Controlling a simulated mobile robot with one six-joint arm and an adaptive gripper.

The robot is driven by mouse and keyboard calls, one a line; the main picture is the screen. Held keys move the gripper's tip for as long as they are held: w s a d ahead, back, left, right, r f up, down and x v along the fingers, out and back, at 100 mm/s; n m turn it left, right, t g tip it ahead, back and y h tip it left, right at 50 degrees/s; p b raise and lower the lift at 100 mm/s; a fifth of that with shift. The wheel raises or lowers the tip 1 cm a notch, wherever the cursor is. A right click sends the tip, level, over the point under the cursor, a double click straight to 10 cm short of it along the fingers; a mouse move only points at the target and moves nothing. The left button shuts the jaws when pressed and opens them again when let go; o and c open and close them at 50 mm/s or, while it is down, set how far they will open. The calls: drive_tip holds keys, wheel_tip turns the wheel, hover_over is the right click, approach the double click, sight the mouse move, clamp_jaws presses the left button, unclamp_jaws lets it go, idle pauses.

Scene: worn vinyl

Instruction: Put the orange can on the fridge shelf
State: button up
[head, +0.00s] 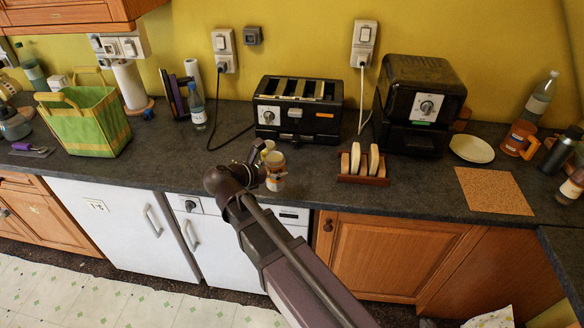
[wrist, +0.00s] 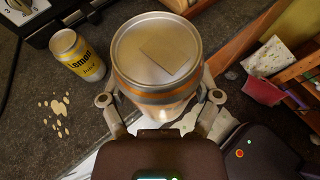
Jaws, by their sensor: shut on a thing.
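My gripper (head: 263,169) is shut around a can with a silver lid and an orange band, the orange can (wrist: 157,58). In the wrist view the fingers (wrist: 160,100) sit on either side of the can, and its lid faces the camera. The can also shows in the head view (head: 275,172), above the counter in front of the toaster; whether its base touches the counter is hidden. A white fridge-like door (head: 125,225) with a handle is closed below the counter, left of my arm. No fridge shelf is visible.
A yellow lemon can (wrist: 78,57) stands close to the held can, with pale spots beside it. The black toaster (head: 297,106) is behind and a wooden toast rack (head: 362,178) is to the right. A second white appliance (head: 215,245) is below. A green bag (head: 88,118) stands left.

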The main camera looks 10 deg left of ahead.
drive_tip(key=s+a+r+n+t+y+p, duration=0.1)
drive_tip(key=s+a+r+n+y+p, duration=0.1)
drive_tip(key=s+a+r+p, duration=0.2)
drive_tip(key=s+a+r+n+t+y+p, duration=0.2)
drive_tip(key=s+a+r+p, duration=0.3)
drive_tip(key=a+r+p, duration=0.5)
drive_tip(key=a+r+n+y, duration=0.1)
drive_tip(key=a, duration=0.4)
drive_tip(key=shift+r+y, duration=0.15)
drive_tip(key=shift+y, duration=0.15)
